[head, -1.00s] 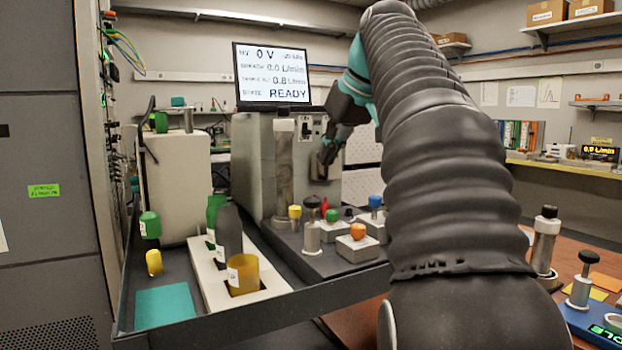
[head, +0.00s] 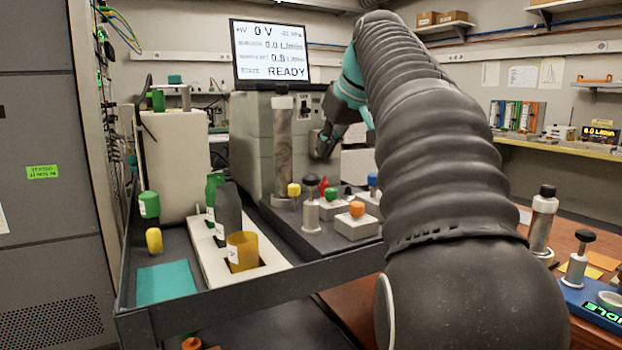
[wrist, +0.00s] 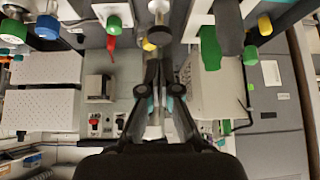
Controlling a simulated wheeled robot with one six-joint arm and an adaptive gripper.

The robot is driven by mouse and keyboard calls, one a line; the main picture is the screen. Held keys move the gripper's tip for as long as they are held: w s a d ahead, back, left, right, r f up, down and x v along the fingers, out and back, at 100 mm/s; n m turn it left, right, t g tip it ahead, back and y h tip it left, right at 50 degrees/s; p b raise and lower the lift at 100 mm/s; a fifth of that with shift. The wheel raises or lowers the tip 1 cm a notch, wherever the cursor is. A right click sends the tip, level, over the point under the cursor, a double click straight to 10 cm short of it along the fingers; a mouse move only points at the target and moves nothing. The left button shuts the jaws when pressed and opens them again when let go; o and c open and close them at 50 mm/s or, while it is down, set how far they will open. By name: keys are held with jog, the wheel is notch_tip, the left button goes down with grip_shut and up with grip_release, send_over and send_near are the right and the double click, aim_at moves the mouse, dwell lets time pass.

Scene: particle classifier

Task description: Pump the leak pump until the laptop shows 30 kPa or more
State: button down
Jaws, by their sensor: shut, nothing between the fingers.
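The laptop screen (head: 271,54) stands on the grey cabinet at the back and reads 0 V, 0.0 and READY. Its small kPa figure is too blurred to read surely. A metal plunger with a black knob (head: 310,207) stands on the dark panel, and a black-topped knob also shows in the wrist view (wrist: 159,36). I cannot tell for sure that this is the leak pump. My gripper (head: 322,146) is shut and empty, in the air behind and above the panel, before the cabinet front. Its fingers show in the wrist view (wrist: 160,85).
A tall metal cylinder (head: 283,150) stands left of my gripper. Yellow (head: 293,190), green (head: 331,194), orange (head: 357,209) and blue knobs stand around the plunger. A white rack (head: 215,262) holds bottles and a yellow cup on the left. My arm hides the right middle.

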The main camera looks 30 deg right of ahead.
aim_at(316, 182)
jog(key=shift+b+x, duration=1.55)
jog(key=shift+x, duration=1.4)
notch_tip(316, 182, down, 4)
jog(key=b, duration=0.2)
jog(key=shift+r+b, duration=0.25)
jog(key=shift+b, duration=0.1)
jog(key=shift+r, duration=0.15)
jog(key=s, duration=0.1)
jog(key=s+r, duration=0.1)
jog(key=s, duration=0.1)
jog(key=shift+d+p, duration=0.2)
jog(key=shift+p, duration=0.1)
jog(key=v, duration=1.2)
